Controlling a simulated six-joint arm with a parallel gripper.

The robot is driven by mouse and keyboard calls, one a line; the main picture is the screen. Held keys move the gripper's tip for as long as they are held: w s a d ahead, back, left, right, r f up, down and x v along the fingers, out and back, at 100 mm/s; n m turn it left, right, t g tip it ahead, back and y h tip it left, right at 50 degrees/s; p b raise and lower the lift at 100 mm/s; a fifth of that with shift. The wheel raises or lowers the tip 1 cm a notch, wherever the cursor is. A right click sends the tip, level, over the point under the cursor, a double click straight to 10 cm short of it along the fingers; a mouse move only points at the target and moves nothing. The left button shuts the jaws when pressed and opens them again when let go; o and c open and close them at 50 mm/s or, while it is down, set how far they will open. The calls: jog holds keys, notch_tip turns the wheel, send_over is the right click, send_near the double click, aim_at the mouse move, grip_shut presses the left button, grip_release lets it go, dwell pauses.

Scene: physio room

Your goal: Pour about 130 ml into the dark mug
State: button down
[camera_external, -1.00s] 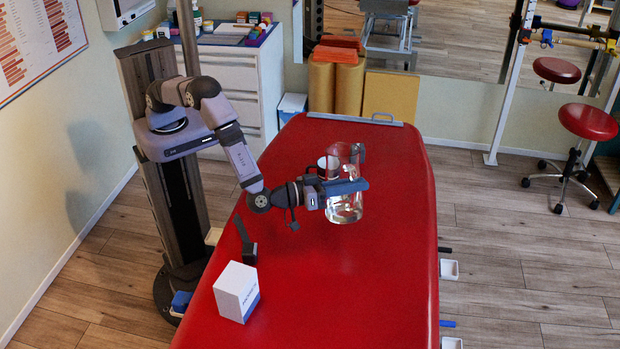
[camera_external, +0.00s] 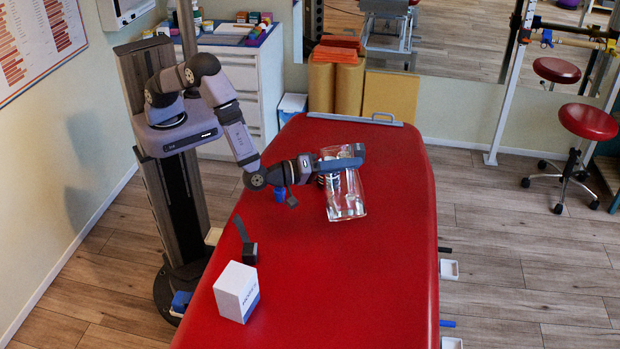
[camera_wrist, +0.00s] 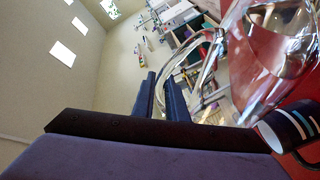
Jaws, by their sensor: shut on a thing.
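A clear glass pitcher (camera_external: 347,201) with clear liquid low inside stands out over the red table, its top leaning to the left. My gripper (camera_external: 341,164) is shut on its handle; in the wrist view the handle (camera_wrist: 208,48) passes between the two dark fingers (camera_wrist: 160,98). The pitcher body (camera_wrist: 262,75) fills the upper right there. The dark mug (camera_wrist: 294,124), with pale stripes and a white inside, shows at the lower right of the wrist view, close to the pitcher. In the external view the mug is mostly hidden behind the pitcher and gripper. I cannot make out a stream of liquid.
On the red table (camera_external: 330,290), a white box (camera_external: 236,291) and a dark angled object (camera_external: 247,243) stand at the front left. A small blue object (camera_external: 280,195) is below my wrist. The table's front and right are clear.

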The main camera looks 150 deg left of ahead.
aim_at(344, 150)
jog(key=shift+s+a+r+n, duration=0.2)
jog(key=shift+s+n, duration=0.25)
jog(key=shift+n, duration=0.2)
jog(key=shift+s+a+r+n, duration=0.15)
jog(key=shift+s+n, duration=0.25)
jog(key=shift+n, duration=0.25)
jog(key=shift+s+a+r+n, duration=0.15)
jog(key=shift+s+n, duration=0.2)
jog(key=shift+n, duration=0.05)
jog(key=shift+s+a+r+n, duration=0.1)
jog(key=shift+s+a+n, duration=0.05)
jog(key=shift+s+n, duration=0.25)
jog(key=shift+s+a+r+n+p, duration=0.3)
jog(key=shift+s+r+n+p, duration=0.6)
jog(key=shift+r+p, duration=0.1)
jog(key=s+n, duration=0.1)
jog(key=s+a+r+n+b, duration=0.1)
jog(key=s, duration=0.1)
jog(key=shift+s+a+r, duration=0.2)
jog(key=shift+s, duration=0.1)
jog(key=shift+s+a+r+n+b, duration=0.25)
jog(key=shift+s+r+n+b, duration=0.1)
jog(key=shift+s+n+b, duration=0.45)
jog(key=shift+w+d, duration=0.1)
jog(key=shift+w, duration=0.35)
jog(key=shift+s+a+r+n+b, duration=0.2)
jog(key=shift+s+r+n+b, duration=0.1)
jog(key=shift+s+b, duration=0.25)
dwell(0.7)
